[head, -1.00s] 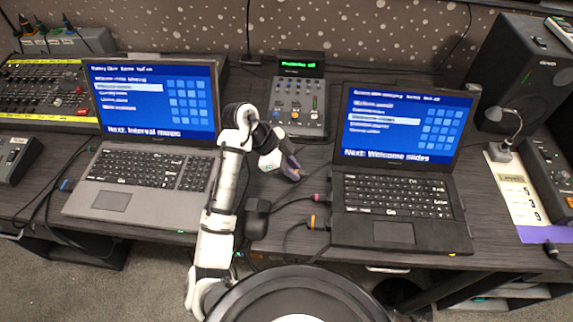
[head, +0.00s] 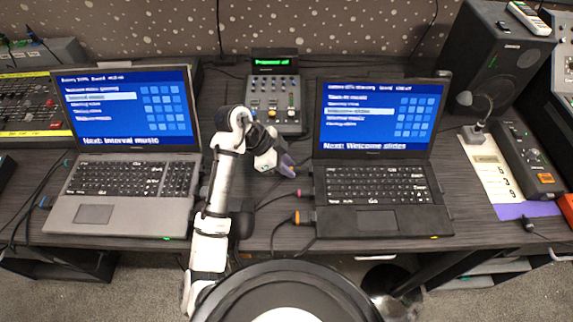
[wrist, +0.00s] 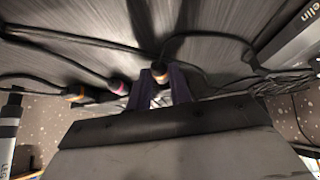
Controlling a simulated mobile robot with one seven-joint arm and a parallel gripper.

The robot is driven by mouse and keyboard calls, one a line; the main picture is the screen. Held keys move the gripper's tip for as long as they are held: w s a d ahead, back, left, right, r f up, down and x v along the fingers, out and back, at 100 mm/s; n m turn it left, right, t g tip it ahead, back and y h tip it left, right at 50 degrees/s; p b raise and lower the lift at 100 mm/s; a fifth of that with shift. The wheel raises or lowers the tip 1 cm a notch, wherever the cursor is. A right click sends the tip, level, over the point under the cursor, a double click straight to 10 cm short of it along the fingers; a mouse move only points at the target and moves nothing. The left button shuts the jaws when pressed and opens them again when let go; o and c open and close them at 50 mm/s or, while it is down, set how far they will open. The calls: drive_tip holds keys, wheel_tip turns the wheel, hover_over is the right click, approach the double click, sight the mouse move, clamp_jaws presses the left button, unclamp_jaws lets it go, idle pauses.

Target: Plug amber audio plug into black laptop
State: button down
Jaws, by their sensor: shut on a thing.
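The black laptop (head: 376,219) is open at the right, its screen reading "Next: Welcome slides". My gripper (head: 290,168) is beside its left edge, with a small gap between the purple fingertips and the case. In the wrist view, my gripper (wrist: 160,84) is shut on an amber plug (wrist: 159,73) with a dark cable. The held plug is too small to make out in the head view, so I cannot tell whether it touches the laptop. A magenta plug (head: 301,193) and an orange plug (head: 303,217) sit at the laptop's left side, nearer the front.
A grey laptop (head: 119,219) stands left of my arm. A small mixer (head: 274,105) is behind my gripper. Dark cables lie on the desk between the laptops. A speaker (head: 497,65), desk lamp (head: 476,134) and label sheet (head: 490,165) are at the right.

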drive_tip(key=shift+d+b, duration=0.4)
drive_tip(key=shift+d, duration=0.85)
idle(2.2)
drive_tip(key=c, duration=1.2)
unclamp_jaws()
drive_tip(key=shift+a, duration=0.1)
drive_tip(key=shift+a+r, duration=0.15)
drive_tip(key=shift+r, duration=0.05)
drive_tip(key=b+v, duration=0.1)
drive_tip(key=v, duration=1.2)
drive_tip(key=shift+r, duration=0.1)
